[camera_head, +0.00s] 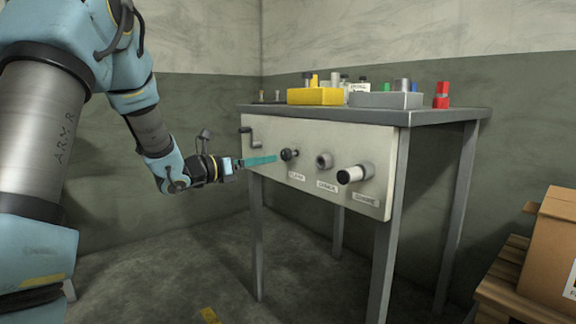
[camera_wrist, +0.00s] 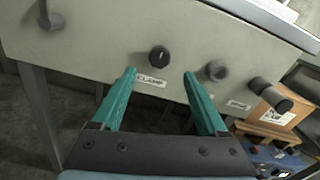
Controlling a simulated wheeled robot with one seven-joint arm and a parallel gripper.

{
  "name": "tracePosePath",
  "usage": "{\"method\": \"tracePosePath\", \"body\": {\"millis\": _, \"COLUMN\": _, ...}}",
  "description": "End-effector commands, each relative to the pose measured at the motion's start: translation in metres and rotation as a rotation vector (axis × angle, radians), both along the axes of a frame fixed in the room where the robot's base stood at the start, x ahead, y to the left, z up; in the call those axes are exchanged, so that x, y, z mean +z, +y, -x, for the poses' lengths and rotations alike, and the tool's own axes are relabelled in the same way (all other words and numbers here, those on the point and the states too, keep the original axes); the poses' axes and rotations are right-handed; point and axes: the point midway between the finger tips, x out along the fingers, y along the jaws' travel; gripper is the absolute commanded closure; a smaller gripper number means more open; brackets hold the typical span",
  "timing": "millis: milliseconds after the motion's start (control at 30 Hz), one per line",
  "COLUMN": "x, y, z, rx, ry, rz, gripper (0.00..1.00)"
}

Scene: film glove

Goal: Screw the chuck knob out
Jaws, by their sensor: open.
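My gripper (camera_head: 270,160) is open, with its teal fingers in front of the panel (camera_head: 350,160) on the table's front. In the wrist view the fingertips (camera_wrist: 159,74) point at the panel, apart on either side below a black knob (camera_head: 288,155), with nothing between them. That knob (camera_wrist: 159,57) has a label that seems to read CLAMP. Farther right a pale cylinder with a black end (camera_head: 352,174) sticks out.
A dark crank handle (camera_head: 248,134) is at the panel's left end. A cardboard box (camera_head: 552,250) sits on a pallet at right. Space before the panel is clear.

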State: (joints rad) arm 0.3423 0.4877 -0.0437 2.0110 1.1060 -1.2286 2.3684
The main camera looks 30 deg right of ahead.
Motion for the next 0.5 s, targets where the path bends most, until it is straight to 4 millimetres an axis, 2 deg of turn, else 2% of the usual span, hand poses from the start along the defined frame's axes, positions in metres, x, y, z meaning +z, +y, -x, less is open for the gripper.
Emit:
{"method": "tracePosePath", "body": {"millis": 300, "x": -0.001, "y": -0.057, "z": -0.011, "rx": 0.0, "ry": 0.004, "rz": 0.0, "gripper": 0.24}}
{"method": "tracePosePath", "body": {"millis": 500, "x": 0.0, "y": -0.084, "z": -0.016, "rx": 0.002, "ry": 0.006, "rz": 0.0, "gripper": 0.24}}
